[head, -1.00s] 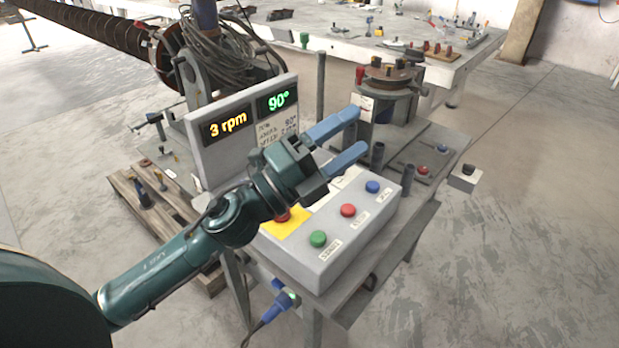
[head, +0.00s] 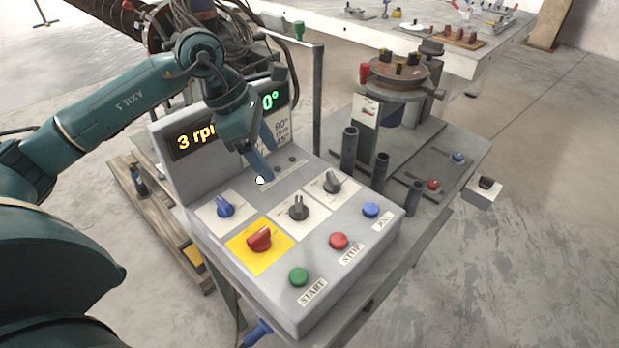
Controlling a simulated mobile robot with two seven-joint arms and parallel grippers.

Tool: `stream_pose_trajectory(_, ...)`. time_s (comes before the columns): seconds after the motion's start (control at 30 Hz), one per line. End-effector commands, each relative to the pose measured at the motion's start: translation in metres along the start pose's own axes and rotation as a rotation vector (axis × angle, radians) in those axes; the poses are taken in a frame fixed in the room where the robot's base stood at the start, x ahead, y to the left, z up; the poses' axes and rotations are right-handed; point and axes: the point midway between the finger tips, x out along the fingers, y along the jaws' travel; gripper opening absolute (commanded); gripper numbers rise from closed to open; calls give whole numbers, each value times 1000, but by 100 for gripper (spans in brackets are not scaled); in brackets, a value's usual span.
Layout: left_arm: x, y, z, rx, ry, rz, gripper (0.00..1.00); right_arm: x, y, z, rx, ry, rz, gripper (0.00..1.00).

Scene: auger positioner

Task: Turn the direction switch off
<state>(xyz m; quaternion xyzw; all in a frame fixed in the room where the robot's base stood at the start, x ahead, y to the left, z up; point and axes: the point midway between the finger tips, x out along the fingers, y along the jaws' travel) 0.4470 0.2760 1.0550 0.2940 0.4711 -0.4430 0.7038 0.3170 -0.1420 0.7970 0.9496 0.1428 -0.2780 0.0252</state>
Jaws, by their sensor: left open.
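The grey control box (head: 330,285) carries several rotary switches. A blue knob (head: 225,207) is at the left, a red knob (head: 260,239) sits on a yellow plate, and two dark knobs, a middle one (head: 298,207) and a right one (head: 332,183), sit on white plates. Their labels are too small to read, so I cannot tell which is the direction switch. My left gripper (head: 264,156) is open, pointing down above the back of the box, behind the knobs. Its fingers hold nothing. My right gripper is not in view.
A display panel (head: 166,165) stands behind the box, partly covered by my left arm. Green (head: 298,277), red (head: 339,241) and blue (head: 370,210) buttons line the front. Dark upright posts (head: 349,148) and a round turntable (head: 399,73) stand to the right.

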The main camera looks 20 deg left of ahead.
Motion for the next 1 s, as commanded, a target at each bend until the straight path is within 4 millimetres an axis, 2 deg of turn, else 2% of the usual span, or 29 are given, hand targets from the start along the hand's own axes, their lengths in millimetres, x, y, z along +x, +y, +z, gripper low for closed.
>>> stream_pose_trajectory(0.13, 6, 0, -1, -1, 6, 0, 66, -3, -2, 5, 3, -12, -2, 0)
stream_pose_trajectory(0.23, 18, 0, -1, -1, 6, -3, 66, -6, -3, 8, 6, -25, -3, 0)
stream_pose_trajectory(0.5, 74, -1, 0, -2, 3, -5, 66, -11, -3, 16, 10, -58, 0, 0)
stream_pose_trajectory(0.7, 110, -1, 0, -1, 3, -3, 66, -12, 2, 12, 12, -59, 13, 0)
stream_pose_trajectory(0.83, 124, 0, 0, -1, 2, -1, 66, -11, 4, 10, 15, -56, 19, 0)
stream_pose_trajectory(1.0, 131, 0, -1, 0, 3, 0, 66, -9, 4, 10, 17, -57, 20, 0)
